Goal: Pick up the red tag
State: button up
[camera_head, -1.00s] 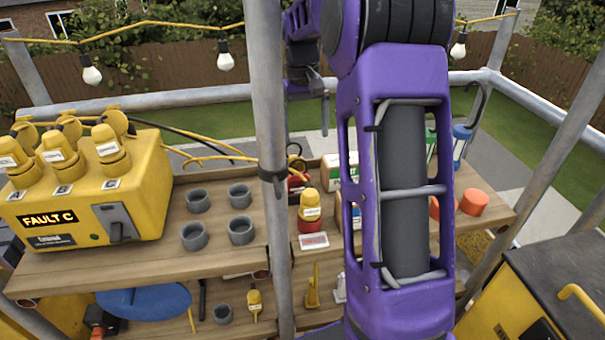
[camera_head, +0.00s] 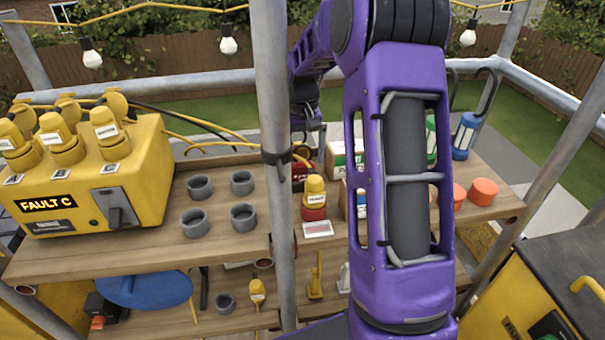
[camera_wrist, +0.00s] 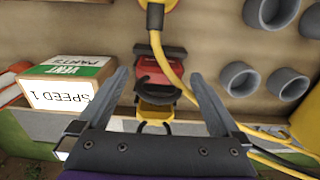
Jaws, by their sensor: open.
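My gripper (camera_wrist: 159,75) is open and empty in the wrist view, its fingers on either side of a red item with black and yellow parts (camera_wrist: 158,72). The item appears below the fingers, with a gap on each side. In the head view this red item (camera_head: 302,172) is partly hidden by the post. I cannot tell for sure which is the red tag.
A yellow cable (camera_wrist: 160,50) runs close to the right finger. A box marked VENT PARTS (camera_wrist: 70,70) stands to the left, grey cups (camera_wrist: 285,84) to the right.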

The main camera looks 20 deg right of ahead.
aim_at(303, 161)
notch_tip(303, 161, down, 5)
jog(key=shift+w+r+b, duration=0.1)
jog(key=shift+b, duration=0.35)
jog(key=c, duration=1.2)
notch_tip(303, 161, up, 10)
jog(key=shift+r+p, duration=0.1)
jog(key=shift+p, duration=0.85)
